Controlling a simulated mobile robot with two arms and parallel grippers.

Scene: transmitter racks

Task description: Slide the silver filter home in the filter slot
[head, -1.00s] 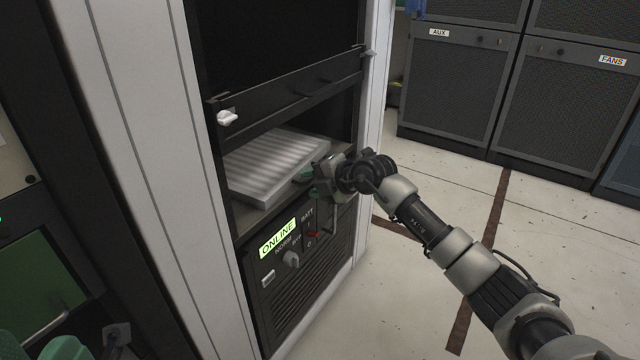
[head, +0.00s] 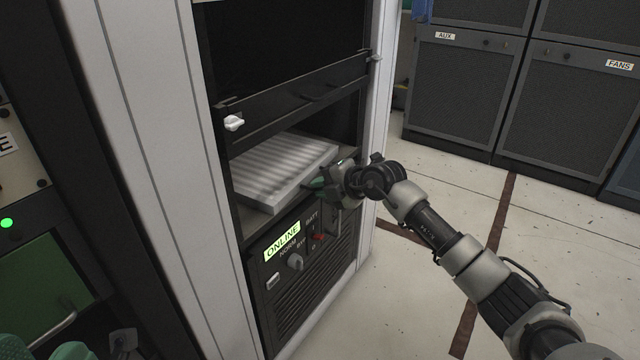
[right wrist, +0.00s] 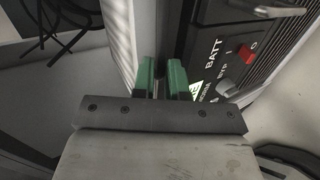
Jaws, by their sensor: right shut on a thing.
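The silver filter (head: 282,172) is a flat, ribbed panel lying in the open filter slot (head: 240,215) of the rack, with its front edge near the slot's mouth. At the lower left of the head view, only a green part shows; my left gripper's jaws are not clear.
Below is a control panel with an ONLINE label (head: 281,242) and a red switch (head: 319,237). AUX and FANS cabinets (head: 460,95) stand behind; the floor between is clear.

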